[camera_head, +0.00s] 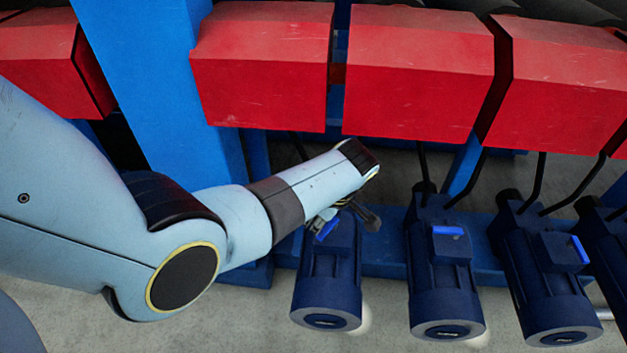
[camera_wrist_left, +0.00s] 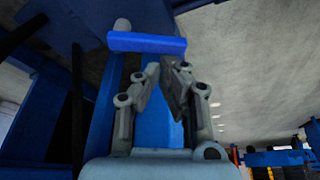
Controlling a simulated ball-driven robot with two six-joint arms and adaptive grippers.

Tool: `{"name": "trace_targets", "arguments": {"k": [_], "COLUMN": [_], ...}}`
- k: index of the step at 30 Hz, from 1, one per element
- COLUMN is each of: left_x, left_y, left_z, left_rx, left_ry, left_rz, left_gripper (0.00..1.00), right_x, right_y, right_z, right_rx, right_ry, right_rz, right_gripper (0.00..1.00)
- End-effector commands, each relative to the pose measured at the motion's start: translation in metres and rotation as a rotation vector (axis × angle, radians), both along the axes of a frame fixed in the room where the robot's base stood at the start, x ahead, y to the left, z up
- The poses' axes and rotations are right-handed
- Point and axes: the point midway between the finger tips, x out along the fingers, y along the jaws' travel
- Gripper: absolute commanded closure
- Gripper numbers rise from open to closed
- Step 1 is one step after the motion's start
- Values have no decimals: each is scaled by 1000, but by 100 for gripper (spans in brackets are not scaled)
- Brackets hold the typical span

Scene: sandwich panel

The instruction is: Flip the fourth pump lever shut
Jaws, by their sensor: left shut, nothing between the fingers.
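Several dark blue pumps stand in a row in the head view. The leftmost visible pump (camera_head: 328,282) has a small blue lever (camera_head: 327,229), partly hidden by my left gripper (camera_head: 368,214). The middle pump's blue lever (camera_head: 448,230) lies across its top. The lever on the pump to its right (camera_head: 580,249) lies lengthwise along one side. I cannot tell which pump counts as the fourth. In the left wrist view a bright blue lever (camera_wrist_left: 147,43) lies crosswise just beyond the fingertips (camera_wrist_left: 163,70). The left gripper is shut and empty; contact with the lever is unclear.
Red angular housings (camera_head: 420,75) overhang the pumps. Thin black pipes (camera_head: 537,180) run down to the pumps. Bare grey floor (camera_head: 250,310) shows in front of the pumps.

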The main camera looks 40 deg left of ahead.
Motion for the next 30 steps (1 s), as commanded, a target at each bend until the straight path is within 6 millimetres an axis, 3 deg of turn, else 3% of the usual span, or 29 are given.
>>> {"name": "trace_targets", "arguments": {"k": [9,30], "left_x": [-5,-21], "left_y": [-12,-9], "left_z": [0,1], "left_rx": [-1,-1], "left_ry": [1,-1], "left_rz": [259,250], "left_gripper": [100,100], "right_x": [-1,3], "right_y": [-1,-2], "right_z": [-1,13], "right_rx": [-1,-2], "right_ry": [2,-5], "right_rz": [0,0], "right_gripper": [66,66]}}
